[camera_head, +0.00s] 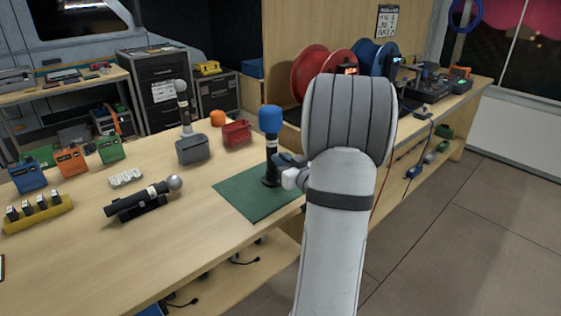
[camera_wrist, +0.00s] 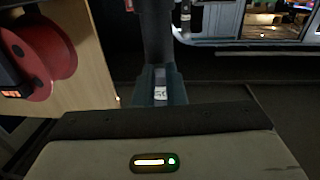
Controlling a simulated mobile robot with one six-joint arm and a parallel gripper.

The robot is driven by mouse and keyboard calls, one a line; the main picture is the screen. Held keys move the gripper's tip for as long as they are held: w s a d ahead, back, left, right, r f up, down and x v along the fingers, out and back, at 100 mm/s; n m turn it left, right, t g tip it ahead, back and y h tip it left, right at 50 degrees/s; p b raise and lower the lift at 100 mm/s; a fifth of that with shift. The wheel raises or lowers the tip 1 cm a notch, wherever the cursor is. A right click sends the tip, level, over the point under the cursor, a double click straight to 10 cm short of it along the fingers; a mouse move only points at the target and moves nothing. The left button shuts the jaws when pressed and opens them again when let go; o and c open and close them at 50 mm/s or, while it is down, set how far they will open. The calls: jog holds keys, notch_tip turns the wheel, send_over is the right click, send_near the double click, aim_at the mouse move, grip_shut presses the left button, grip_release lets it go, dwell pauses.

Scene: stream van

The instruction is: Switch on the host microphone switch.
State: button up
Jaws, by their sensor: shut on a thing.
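A black microphone (camera_head: 271,158) with a blue foam top stands upright over a green mat (camera_head: 237,198) near the bench edge. My gripper (camera_head: 284,168) is at its lower handle from the right, shut on it; my arm hides part of the grip. In the wrist view the dark handle (camera_wrist: 157,38) rises upright beyond the fingers (camera_wrist: 160,92), with a small pale mark low on it. I cannot read the switch position. A silver-headed microphone (camera_head: 150,196) lies in a black cradle, and another (camera_head: 183,105) stands in a grey holder (camera_head: 193,149).
On the bench (camera_head: 80,255) are a red bin (camera_head: 237,133), a white power strip (camera_head: 126,178), a yellow rack (camera_head: 38,214) and several coloured boxes. A red reel (camera_head: 312,82) and a blue reel stand behind. The front of the bench is mostly clear.

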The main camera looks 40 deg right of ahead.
jog(key=shift+r+p, duration=0.3)
jog(key=shift+r, duration=0.15)
dwell(0.3)
jog(key=o, duration=0.5)
jog(key=shift+s, duration=0.15)
jog(key=s, duration=0.7)
jog(key=shift+s+a, duration=0.15)
jog(key=shift+s, duration=0.25)
